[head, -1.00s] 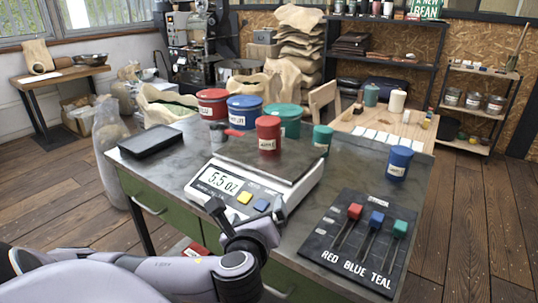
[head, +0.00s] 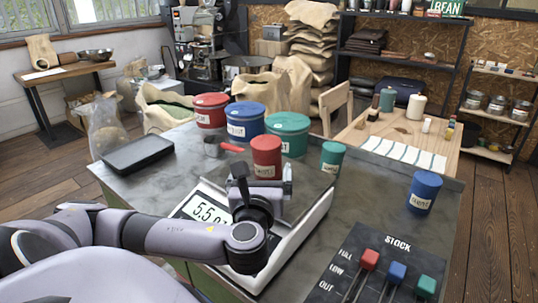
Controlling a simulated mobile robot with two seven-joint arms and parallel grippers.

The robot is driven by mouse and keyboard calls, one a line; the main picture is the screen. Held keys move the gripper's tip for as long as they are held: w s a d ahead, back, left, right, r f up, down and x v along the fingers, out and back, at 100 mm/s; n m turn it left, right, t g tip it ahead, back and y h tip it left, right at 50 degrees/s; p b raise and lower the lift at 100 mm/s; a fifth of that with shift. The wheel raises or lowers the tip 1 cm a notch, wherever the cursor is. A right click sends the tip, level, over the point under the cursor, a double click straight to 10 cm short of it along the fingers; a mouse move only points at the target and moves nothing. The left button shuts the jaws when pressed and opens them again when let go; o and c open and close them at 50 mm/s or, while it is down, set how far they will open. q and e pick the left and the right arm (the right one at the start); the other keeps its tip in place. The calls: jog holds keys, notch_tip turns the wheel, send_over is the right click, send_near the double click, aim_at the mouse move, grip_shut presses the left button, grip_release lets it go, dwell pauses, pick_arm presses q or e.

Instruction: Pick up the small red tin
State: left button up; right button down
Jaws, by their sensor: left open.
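The small red tin (head: 267,152), with a pale label, stands upright on the platform of the white scale (head: 313,222). My left gripper (head: 262,178) is open, low in front of the tin, with one finger towards its left and one towards its right. It overlaps the tin's lower part, so I cannot tell whether the fingers touch it. My left arm hides part of the scale and its display, which reads about 5.5. My right gripper is not in view.
Larger red (head: 210,108), blue (head: 245,119) and teal (head: 287,130) tins stand behind. A red-handled scoop (head: 215,146) lies left of the small tin. A small teal tin (head: 332,157) and small blue tin (head: 423,190) stand right. A black tray (head: 138,153) and stock board (head: 375,262) flank the scale.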

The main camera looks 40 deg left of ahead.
aim_at(265, 163)
pick_arm(q)
jog(key=shift+w+a+r, duration=0.25)
jog(key=shift+w+a, duration=0.25)
jog(key=shift+w, duration=0.2)
jog(key=shift+p+x, duration=0.4)
jog(key=shift+x, duration=1.65)
jog(key=shift+w+d, duration=0.1)
jog(key=c, duration=1.2)
jog(key=shift+r, duration=0.1)
jog(key=shift+c, duration=0.2)
